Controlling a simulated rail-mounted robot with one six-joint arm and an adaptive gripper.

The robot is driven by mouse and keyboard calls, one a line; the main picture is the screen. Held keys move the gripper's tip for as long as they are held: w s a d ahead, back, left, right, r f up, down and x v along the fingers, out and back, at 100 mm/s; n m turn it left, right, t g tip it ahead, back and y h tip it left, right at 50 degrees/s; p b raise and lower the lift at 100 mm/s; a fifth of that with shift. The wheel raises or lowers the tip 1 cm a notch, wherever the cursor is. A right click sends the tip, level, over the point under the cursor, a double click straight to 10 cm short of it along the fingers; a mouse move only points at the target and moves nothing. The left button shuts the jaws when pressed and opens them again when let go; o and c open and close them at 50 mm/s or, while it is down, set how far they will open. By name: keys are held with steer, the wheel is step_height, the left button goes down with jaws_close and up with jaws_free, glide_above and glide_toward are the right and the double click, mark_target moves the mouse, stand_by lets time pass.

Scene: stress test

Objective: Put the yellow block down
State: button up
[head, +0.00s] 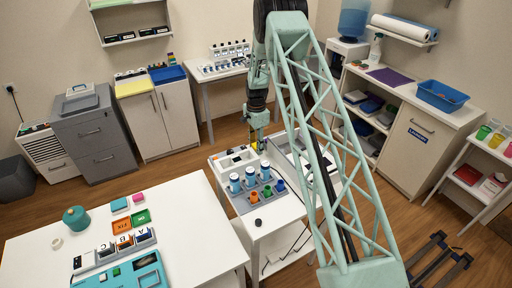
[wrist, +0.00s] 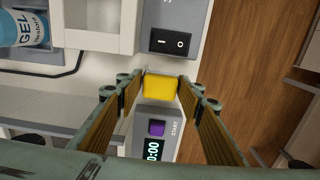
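The yellow block (wrist: 160,86) sits between the two fingertips of my gripper (wrist: 161,84) in the wrist view, and the fingers close on it from both sides. In the head view my gripper (head: 258,142) points down over the back of the small white table (head: 272,219). In the wrist view a grey device with a purple START button (wrist: 156,128) and a lit display (wrist: 153,150) lies below the block. I cannot tell how high the block is above it.
A black rocker switch (wrist: 171,41) is just beyond the block. A gel bottle (wrist: 22,28) stands at the upper left. In the head view several white-and-blue bottles (head: 235,183) stand in a grey rack near my gripper. A larger white table (head: 190,215) holds labelled trays at the left.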

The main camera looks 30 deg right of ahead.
steer(key=shift+o, duration=0.7)
steer(key=shift+r, duration=0.15)
steer(key=shift+r, duration=0.2)
step_height(320, 180, up, 12)
steer(key=b, duration=0.1)
steer(key=shift+f+b, duration=0.15)
steer(key=shift+b, duration=0.25)
stand_by(0.6)
